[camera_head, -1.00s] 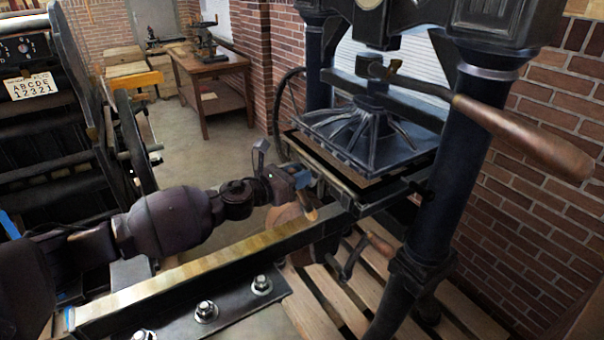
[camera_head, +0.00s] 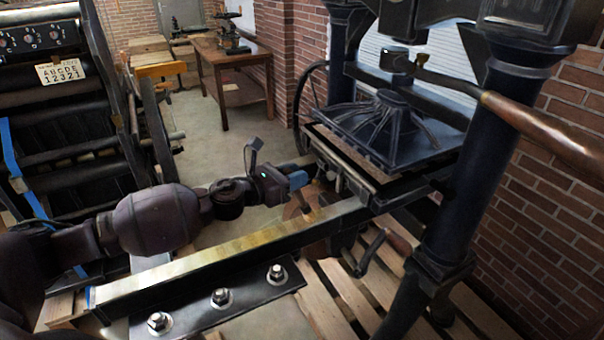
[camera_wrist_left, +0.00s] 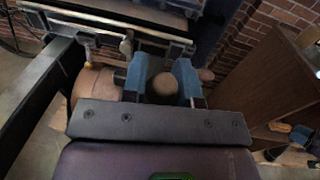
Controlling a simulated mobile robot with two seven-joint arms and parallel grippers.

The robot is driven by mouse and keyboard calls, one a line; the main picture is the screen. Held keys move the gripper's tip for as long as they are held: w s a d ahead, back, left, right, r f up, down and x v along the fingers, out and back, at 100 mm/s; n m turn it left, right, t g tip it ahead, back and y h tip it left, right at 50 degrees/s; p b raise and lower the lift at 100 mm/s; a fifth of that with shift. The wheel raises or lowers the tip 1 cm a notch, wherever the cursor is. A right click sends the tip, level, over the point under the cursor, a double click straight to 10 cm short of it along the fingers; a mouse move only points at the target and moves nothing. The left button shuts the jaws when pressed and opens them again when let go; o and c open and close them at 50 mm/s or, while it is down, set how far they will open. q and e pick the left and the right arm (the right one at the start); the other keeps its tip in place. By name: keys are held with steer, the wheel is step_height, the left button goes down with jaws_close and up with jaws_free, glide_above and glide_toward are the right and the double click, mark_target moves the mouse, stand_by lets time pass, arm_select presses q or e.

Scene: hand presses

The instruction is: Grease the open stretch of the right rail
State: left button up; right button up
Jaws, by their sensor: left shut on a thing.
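The right rail (camera_head: 230,250) is a long bar running from the lower left to the press bed. Its top looks yellowish and shiny on the open stretch and darker close to the bed; I cannot tell grease from reflected light. My left gripper (camera_head: 298,181), with blue fingers, is beyond the rail in the picture, near the bed's front edge. In the left wrist view its fingers (camera_wrist_left: 157,82) are shut on a round-ended brown handle (camera_wrist_left: 163,85). The handle's lower part and any brush or tip are hidden. My right gripper is not in view.
The press bed and platen (camera_head: 385,130) stand ahead, with a long wooden-handled lever (camera_head: 540,130) at the right. A crank handle (camera_head: 385,245) hangs below the rail. Bolts (camera_head: 221,298) stick up beside the rail. A brown drum (camera_wrist_left: 92,85) lies left of the fingers.

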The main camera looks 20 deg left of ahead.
arm_select(q)
steer(key=w+a+b+v, duration=0.1)
steer(key=a+v, duration=0.1)
steer(key=v, duration=2)
steer(key=w+a+f+b+v, duration=0.1)
steer(key=a+b+v, duration=0.1)
steer(key=v, duration=1.9)
stand_by(3.4)
steer(key=shift+s+a+r, duration=0.1)
steer(key=shift+a, duration=0.05)
